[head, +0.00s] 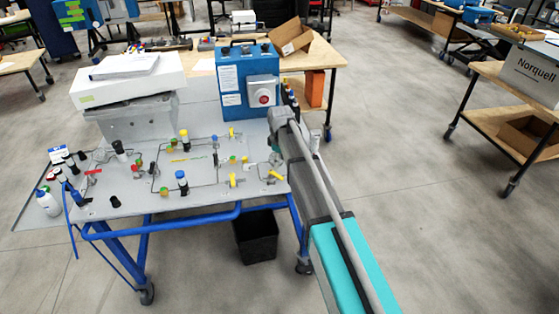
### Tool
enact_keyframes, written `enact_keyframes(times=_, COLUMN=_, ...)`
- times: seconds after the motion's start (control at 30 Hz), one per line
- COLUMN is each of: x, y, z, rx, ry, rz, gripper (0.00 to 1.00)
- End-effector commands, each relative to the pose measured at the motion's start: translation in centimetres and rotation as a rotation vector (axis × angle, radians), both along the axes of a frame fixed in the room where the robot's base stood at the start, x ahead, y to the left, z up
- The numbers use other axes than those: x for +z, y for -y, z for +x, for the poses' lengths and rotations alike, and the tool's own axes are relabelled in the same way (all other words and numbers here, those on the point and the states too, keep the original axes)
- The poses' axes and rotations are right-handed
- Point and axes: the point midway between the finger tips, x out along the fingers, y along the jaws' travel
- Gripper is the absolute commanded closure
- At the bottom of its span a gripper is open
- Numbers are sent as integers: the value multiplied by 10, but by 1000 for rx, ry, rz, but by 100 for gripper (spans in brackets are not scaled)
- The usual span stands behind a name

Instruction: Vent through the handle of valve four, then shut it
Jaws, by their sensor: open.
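A grey sloped panel (130,205) on a blue wheeled frame carries thin pipe loops and several valves. Yellow handles show at the right: an upper one (231,132), a lower one (233,180) and a right one (275,176) close to my arm. A red handle (93,172) is at the left. Black knobbed fittings, one with a yellow top (184,137) and one with a blue top (181,176), stand in the middle. Valve numbers are too small to read, so I cannot tell which is valve four. My arm reaches over the panel's right edge; its gripper is not visible.
A blue box (231,93) with a red button (264,98) stands behind the panel. A white instrument (125,87) is at the back left. A white bottle (47,202) stands left. A black bin (256,238) is below.

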Motion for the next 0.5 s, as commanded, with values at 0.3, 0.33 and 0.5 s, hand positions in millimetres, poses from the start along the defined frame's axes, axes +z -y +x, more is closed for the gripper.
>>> enact_keyframes(times=0.3, x=31, y=0, z=0, rx=0, ry=0, rz=0, gripper=43)
enact_keyframes(times=0.33, x=33, y=0, z=0, rx=0, ry=0, rz=0, gripper=43)
enact_keyframes(times=0.5, x=47, y=0, z=0, rx=0, ry=0, rz=0, gripper=43)
